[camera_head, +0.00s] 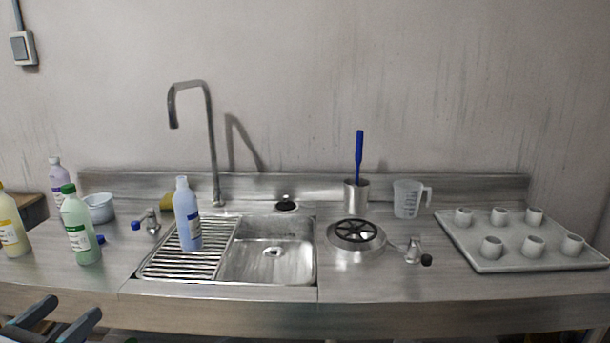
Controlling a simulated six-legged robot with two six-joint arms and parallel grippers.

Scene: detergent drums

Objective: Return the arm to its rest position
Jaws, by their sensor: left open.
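My left gripper (62,318) shows at the bottom left corner, in front of and below the counter's front edge. Its two dark grey fingers are apart and nothing shows between them. The rest of the left arm is mostly out of the picture. My right gripper is not in view. A blue bottle (188,220) stands upright on the ribbed drain rack (170,268) at the left of the sink (290,265). A green bottle (80,230), a yellow bottle (12,228) and a lilac bottle (56,180) stand at the left, clear of the gripper.
The steel counter (380,285) spans the view. A tall faucet (212,150), a steel cup (356,196) with a blue brush (359,155), a round burner-like fixture (356,236), a measuring jug (408,200) and a tray (490,264) with several white cups stand on it. The front right counter strip is clear.

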